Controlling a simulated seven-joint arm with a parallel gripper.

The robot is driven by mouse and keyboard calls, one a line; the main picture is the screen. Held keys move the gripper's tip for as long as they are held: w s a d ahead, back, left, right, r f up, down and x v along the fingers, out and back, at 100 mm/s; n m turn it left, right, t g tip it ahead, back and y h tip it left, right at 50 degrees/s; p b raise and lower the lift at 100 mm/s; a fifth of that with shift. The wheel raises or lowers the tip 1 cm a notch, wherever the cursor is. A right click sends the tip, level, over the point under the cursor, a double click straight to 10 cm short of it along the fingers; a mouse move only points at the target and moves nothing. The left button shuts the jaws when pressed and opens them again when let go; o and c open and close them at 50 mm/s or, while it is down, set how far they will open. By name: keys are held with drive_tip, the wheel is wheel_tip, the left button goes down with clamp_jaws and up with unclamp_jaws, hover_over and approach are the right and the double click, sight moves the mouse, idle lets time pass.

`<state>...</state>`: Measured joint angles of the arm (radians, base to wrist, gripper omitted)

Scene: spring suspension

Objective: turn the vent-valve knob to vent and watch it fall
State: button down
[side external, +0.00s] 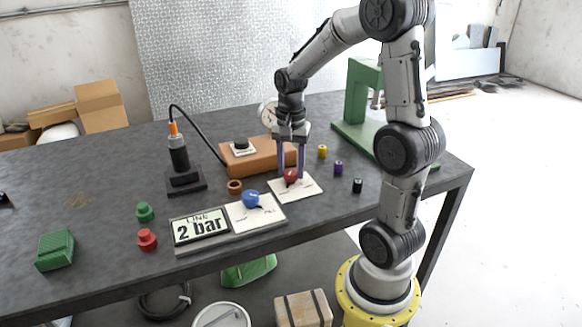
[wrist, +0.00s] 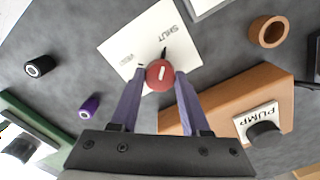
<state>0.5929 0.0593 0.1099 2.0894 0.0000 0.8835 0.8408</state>
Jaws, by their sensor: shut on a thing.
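The vent-valve knob (side external: 291,175) is red and sits on a white plate (side external: 313,187) right of the blue knob. My gripper (side external: 290,177) points down with its fingers on either side of the red knob, shut on it. In the wrist view the red knob (wrist: 159,75) is between the fingertips. A black pointer (wrist: 164,52) sticks out towards the word SHUT on the plate; a second word on the plate is too small to read. A black cylinder with an orange top (side external: 178,155) stands upright on a black base, with a hose at its top.
Behind are an orange pump box (side external: 236,164) and a round gauge (side external: 267,114). A brown ring (side external: 235,187), small yellow, purple and black cylinders and a green frame (side external: 356,115) stand around the knob.

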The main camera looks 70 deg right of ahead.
drive_tip(key=n, duration=0.8)
drive_tip(key=shift+n, duration=0.3)
drive_tip(key=n, duration=0.8)
drive_tip(key=shift+r+n, duration=0.1)
drive_tip(key=shift+n, duration=0.2)
drive_tip(key=shift+w, duration=0.1)
drive_tip(key=shift+c, duration=1.9)
unclamp_jaws()
